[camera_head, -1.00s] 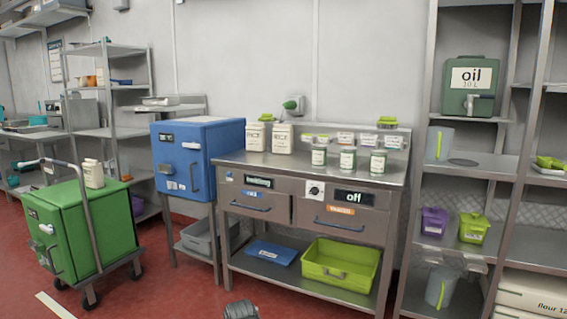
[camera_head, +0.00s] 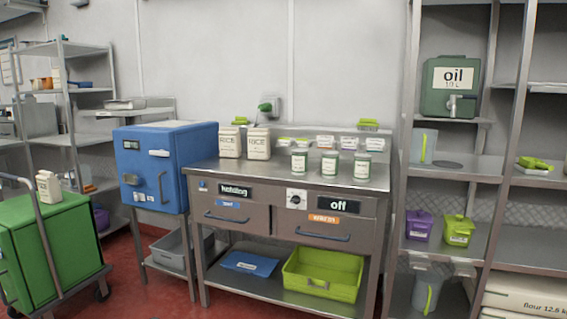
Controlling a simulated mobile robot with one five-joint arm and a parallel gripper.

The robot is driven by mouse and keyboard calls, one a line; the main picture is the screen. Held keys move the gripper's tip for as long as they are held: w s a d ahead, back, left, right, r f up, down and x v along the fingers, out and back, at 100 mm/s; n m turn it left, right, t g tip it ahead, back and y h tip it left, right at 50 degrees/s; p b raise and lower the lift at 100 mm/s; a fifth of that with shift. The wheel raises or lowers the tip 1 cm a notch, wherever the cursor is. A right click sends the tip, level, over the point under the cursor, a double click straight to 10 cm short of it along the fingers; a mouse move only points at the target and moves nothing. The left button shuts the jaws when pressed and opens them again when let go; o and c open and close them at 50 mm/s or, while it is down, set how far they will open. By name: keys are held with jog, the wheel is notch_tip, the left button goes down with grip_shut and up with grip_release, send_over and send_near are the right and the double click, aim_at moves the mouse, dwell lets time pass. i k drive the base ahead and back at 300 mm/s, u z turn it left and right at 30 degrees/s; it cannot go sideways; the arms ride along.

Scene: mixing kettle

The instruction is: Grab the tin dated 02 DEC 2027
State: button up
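Three small tins with green bands and pale labels stand upright in a row on the steel counter (camera_head: 225,172): a left tin (camera_head: 299,162), a middle tin (camera_head: 330,165) and a right tin (camera_head: 362,167). The print on them is too small to read, so I cannot tell which is dated 02 DEC 2027. My gripper is not in view.
Two rice packs (camera_head: 258,144) stand left of the tins. A blue cabinet (camera_head: 165,165) and a green box on a trolley (camera_head: 45,250) are to the left. A steel shelf (camera_head: 470,170) is to the right. Red floor shows in front of the counter's left side.

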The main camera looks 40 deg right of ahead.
aim_at(299, 157)
jog(key=u, duration=0.1)
jog(key=i, duration=1.05)
jog(key=z, duration=0.5)
